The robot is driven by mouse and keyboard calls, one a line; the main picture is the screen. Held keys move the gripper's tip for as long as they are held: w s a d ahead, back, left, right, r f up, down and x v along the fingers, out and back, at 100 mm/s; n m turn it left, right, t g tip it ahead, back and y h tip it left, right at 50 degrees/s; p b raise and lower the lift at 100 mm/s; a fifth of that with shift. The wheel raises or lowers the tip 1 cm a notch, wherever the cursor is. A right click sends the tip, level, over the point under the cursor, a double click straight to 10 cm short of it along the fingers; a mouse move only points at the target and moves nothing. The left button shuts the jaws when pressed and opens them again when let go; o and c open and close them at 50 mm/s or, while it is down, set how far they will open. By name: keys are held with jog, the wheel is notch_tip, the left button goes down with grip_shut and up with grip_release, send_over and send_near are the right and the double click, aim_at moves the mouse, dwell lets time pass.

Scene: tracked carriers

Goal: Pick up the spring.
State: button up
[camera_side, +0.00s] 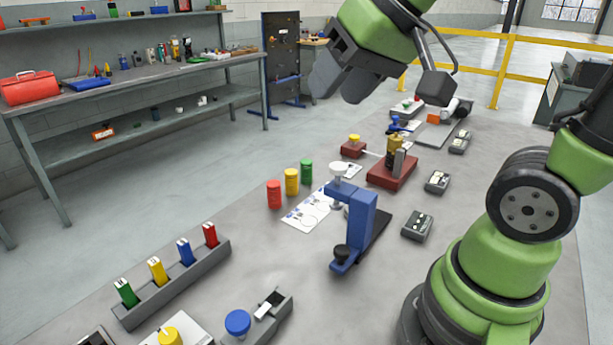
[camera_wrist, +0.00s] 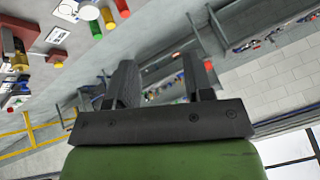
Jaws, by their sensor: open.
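I cannot pick out a spring with certainty in either view. My gripper (camera_side: 341,85) is raised high above the far part of the bench in the side view, with nothing between its fingers. In the wrist view its two dark fingers (camera_wrist: 157,68) stand apart and empty, pointing toward the shelves and wall rather than down at the bench. A red base with a brass-coloured part (camera_side: 392,170) stands below and beyond the gripper. A blue clamp-shaped stand (camera_side: 365,215) is nearer, beside a white round-topped piece (camera_side: 337,168).
Red (camera_side: 274,194), yellow (camera_side: 292,182) and green (camera_side: 306,172) cylinders stand by a printed sheet (camera_side: 305,217). A grey rack (camera_side: 190,285) holds several coloured pieces at front left. Small dark boxes (camera_side: 417,226) line the right. Bare bench lies between these groups.

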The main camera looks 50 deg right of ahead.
jog(key=w+d+f+h, duration=0.1)
jog(key=w+d+f, duration=0.1)
jog(key=w+d, duration=0.35)
jog(key=g+h, duration=0.2)
send_near(309, 163)
jog(key=f, duration=0.2)
jog(key=x, duration=0.4)
jog(key=shift+d+f, duration=0.1)
jog(key=shift+m+h, duration=0.3)
jog(key=shift+w+x, duration=0.2)
jog(key=shift+x, duration=1.3)
jog(key=shift+w+x, duration=0.15)
jog(key=shift+x, duration=1.35)
